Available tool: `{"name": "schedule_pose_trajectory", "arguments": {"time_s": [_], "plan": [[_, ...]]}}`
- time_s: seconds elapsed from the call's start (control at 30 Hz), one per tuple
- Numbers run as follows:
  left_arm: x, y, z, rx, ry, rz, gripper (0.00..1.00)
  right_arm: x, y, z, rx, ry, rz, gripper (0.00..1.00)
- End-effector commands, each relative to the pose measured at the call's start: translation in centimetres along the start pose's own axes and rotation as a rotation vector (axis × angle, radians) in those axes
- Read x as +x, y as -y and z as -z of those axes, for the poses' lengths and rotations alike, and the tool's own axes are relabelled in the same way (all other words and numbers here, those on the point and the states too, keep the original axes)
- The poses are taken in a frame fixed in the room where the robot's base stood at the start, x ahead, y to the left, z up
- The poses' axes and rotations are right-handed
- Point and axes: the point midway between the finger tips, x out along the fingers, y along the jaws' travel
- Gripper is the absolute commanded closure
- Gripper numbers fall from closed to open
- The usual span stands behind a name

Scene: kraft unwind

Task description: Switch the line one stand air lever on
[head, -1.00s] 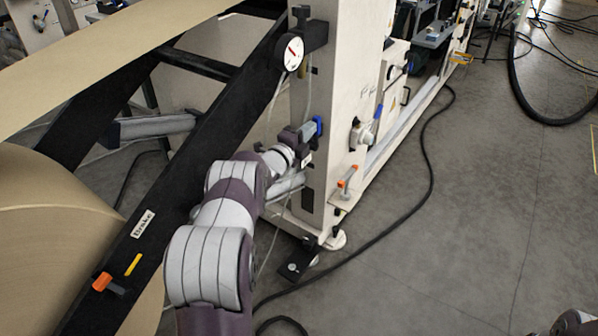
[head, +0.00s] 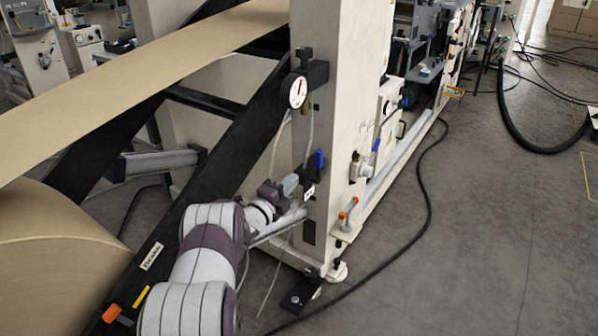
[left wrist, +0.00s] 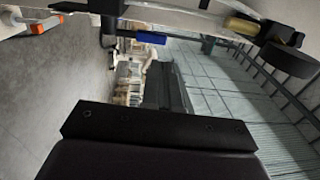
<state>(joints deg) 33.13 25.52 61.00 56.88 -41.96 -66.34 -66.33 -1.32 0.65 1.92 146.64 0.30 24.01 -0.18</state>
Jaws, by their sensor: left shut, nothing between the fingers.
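A blue lever (head: 319,160) stands roughly upright on a dark valve on the near face of the cream stand post (head: 335,110). It also shows as a blue bar in the left wrist view (left wrist: 150,38). My left gripper (head: 294,183) is shut and empty, just left of and a little below the lever, with a small gap seeming to show between them. A round white gauge (head: 298,92) with a red needle, pointing nearly straight up, sits above on the post. My right gripper is out of view.
Another blue handle (head: 376,145) and an orange-tipped handle (head: 348,211) sit on the post's right side. A black diagonal beam (head: 215,155) and a large kraft roll (head: 50,255) are on the left. A black cable (head: 428,200) crosses open floor at right.

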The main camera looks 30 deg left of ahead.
Motion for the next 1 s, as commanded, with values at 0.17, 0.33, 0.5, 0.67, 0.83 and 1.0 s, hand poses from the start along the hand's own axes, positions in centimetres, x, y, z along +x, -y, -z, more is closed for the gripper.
{"name": "schedule_pose_trajectory", "arguments": {"time_s": [0.17,0.33,0.5,0.67,0.83,1.0], "plan": [[-2.5,0.4,0.0,0.000,0.000,-0.001,1.00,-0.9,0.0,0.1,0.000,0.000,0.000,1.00],[-3.3,0.2,0.0,-0.001,0.000,-0.001,1.00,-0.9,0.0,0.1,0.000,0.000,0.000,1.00],[-3.3,0.2,0.0,0.000,0.000,-0.001,1.00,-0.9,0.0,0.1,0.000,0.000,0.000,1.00],[-3.3,0.2,0.0,0.000,0.000,-0.001,1.00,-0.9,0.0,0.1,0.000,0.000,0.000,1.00],[-3.3,0.2,0.0,-0.006,-0.001,-0.001,1.00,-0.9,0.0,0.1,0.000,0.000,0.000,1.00],[-4.5,-4.4,-1.6,-0.259,0.134,-0.183,1.00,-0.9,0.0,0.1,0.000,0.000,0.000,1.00]]}}
